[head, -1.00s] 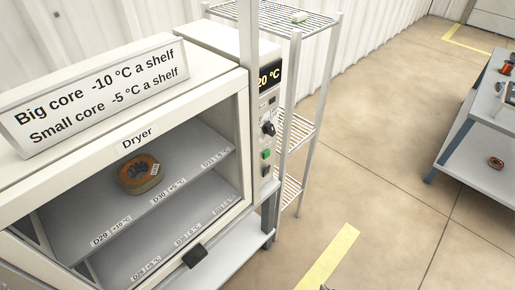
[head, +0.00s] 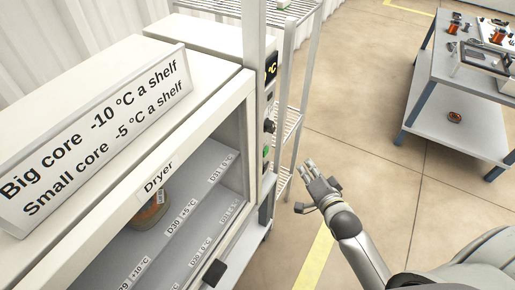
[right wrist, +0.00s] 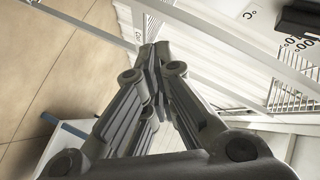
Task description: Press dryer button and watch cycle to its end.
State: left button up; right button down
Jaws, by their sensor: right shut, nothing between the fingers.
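The dryer (head: 205,76) stands at the left in the head view, with a "Dryer" label on its front edge. Its control panel (head: 268,125) is on the right side, with a display partly reading "°C", a black knob (head: 269,126) and a green button (head: 266,152). A copper-coloured wound core (head: 150,212) with a tag sits on the shelf inside, partly hidden by the front frame. My right gripper (head: 307,166) is shut and empty, a little right of the panel and apart from it. In the right wrist view its fingers (right wrist: 157,55) meet. My left gripper is out of view.
A sign (head: 100,135) on top gives temperatures per shelf for big and small cores. A wire rack (head: 287,120) stands behind the dryer. A grey table (head: 425,115) with parts stands at the right. Open floor lies between.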

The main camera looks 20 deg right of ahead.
aim_at(265, 151)
jog(key=shift+w+r, duration=0.1)
jog(key=shift+r, duration=0.3)
jog(key=w+a+b, duration=0.2)
jog(key=w+a, duration=0.4)
jog(key=shift+w, duration=0.3)
dwell(1.5)
jog(key=shift+w+a, duration=0.25)
jog(key=shift+w, duration=0.05)
